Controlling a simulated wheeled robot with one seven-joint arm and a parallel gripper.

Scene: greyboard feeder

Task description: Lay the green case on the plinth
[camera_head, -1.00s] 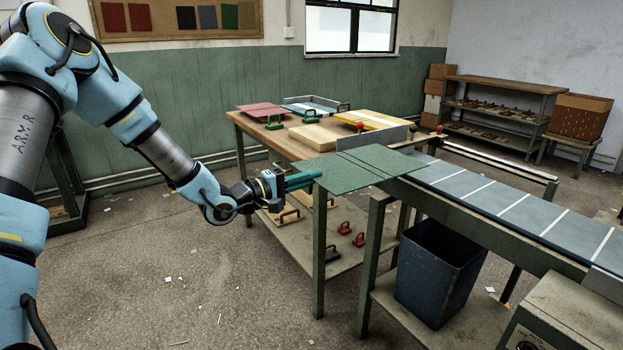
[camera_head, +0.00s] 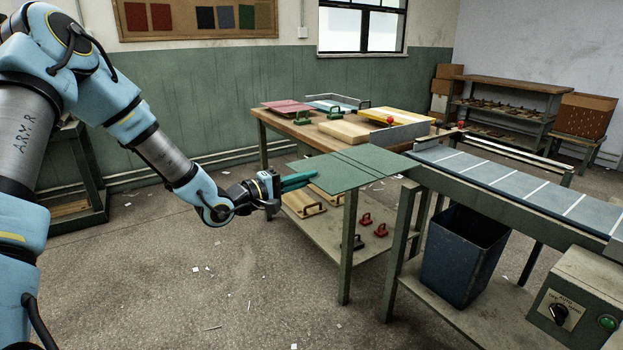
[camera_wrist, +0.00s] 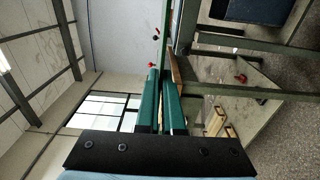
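The green case (camera_head: 337,175) is a flat open cover with a narrow spine strip across it. It is held out level, in front of the work table and by the left end of the conveyor. My gripper (camera_head: 299,181) has its teal fingers shut on the case's left edge. In the wrist view the fingers (camera_wrist: 161,105) point upward in the picture, with the case (camera_wrist: 165,38) edge-on as a thin green line between them. A pale wooden block (camera_head: 343,131) on the table behind the case may be the plinth; I cannot tell for sure.
The wooden table (camera_head: 300,133) also bears a red cover (camera_head: 287,106), a yellow cover (camera_head: 394,117) and a grey upright plate (camera_head: 398,133). The blue-grey conveyor (camera_head: 500,177) runs right. A dark bin (camera_head: 462,258) stands below it. The floor at front left is open.

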